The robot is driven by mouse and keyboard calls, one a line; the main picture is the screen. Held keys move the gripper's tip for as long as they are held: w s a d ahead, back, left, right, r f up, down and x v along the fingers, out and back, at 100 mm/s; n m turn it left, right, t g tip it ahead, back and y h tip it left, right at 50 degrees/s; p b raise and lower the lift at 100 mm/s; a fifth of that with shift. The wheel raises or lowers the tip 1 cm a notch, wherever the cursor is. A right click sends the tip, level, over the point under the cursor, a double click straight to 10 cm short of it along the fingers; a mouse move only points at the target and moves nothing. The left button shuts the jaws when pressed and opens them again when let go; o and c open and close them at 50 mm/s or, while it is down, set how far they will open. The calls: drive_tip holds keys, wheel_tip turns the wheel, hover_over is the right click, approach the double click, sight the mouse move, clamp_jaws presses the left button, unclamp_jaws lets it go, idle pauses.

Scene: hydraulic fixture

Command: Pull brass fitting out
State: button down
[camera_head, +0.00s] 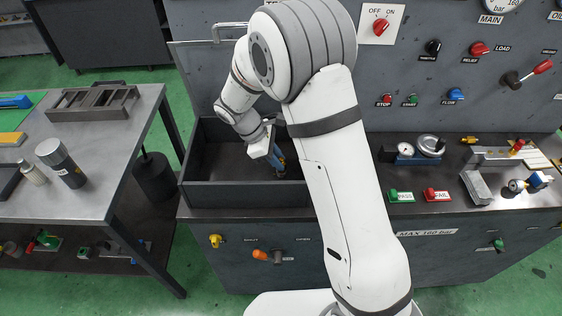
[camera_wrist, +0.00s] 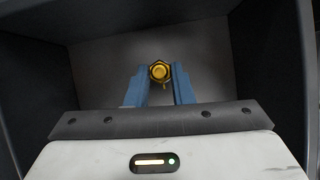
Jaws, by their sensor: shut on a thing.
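The brass fitting (camera_wrist: 159,72) shows in the wrist view as a gold hex piece with a round opening, between the tips of my blue gripper fingers. My gripper (camera_wrist: 159,88) is shut on it. In the head view my gripper (camera_head: 277,164) points down inside the dark open box (camera_head: 245,195) on the bench, and the fitting is too small and covered to make out clearly there. The grey floor of the box lies behind the fitting in the wrist view. I cannot tell whether the fitting touches that floor or is still seated in something.
The box walls stand close around my gripper. Green PASS (camera_head: 401,196) and red FAIL (camera_head: 437,194) blocks, a gauge unit (camera_head: 405,150) and a metal fixture (camera_head: 476,187) lie on the bench to the right. A side table (camera_head: 100,185) with tools stands at left.

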drive_tip(key=shift+r, duration=0.2)
drive_tip(key=shift+r+p, duration=1.8)
drive_tip(key=shift+r, duration=0.55)
